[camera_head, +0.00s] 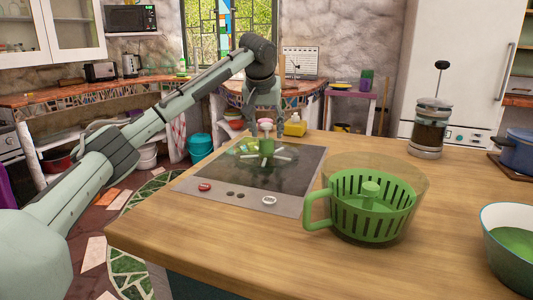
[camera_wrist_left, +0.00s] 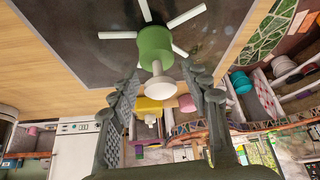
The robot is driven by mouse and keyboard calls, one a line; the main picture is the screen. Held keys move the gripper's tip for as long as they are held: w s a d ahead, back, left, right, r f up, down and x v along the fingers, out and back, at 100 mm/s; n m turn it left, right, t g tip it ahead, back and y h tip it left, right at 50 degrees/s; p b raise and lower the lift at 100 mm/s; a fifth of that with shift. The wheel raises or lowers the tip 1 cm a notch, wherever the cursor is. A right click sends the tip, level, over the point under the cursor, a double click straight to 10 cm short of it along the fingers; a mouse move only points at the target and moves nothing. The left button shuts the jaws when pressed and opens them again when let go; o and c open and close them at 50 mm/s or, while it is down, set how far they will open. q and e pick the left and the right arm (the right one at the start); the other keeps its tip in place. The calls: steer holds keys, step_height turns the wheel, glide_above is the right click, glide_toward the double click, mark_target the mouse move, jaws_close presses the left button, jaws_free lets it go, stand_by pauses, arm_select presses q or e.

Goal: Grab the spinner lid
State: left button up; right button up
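The spinner lid (camera_head: 266,156) lies on the dark cooktop, with white spokes around a green hub and a pale knob on top. It also shows in the left wrist view (camera_wrist_left: 155,45), where its knob points towards my gripper. My left gripper (camera_head: 265,118) is above the lid, pointing down, with its fingers on either side of the knob. In the left wrist view the fingers (camera_wrist_left: 163,92) are spread apart, with a gap visible beside the knob. My right gripper is not in view.
A green spinner basket in a clear bowl (camera_head: 371,207) stands right of the cooktop (camera_head: 232,197). A French press (camera_head: 428,130), a blue pot (camera_head: 516,152) and a green-lined bowl (camera_head: 510,245) are further right. The wooden counter's front is clear.

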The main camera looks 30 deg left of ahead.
arm_select(q)
jaws_close()
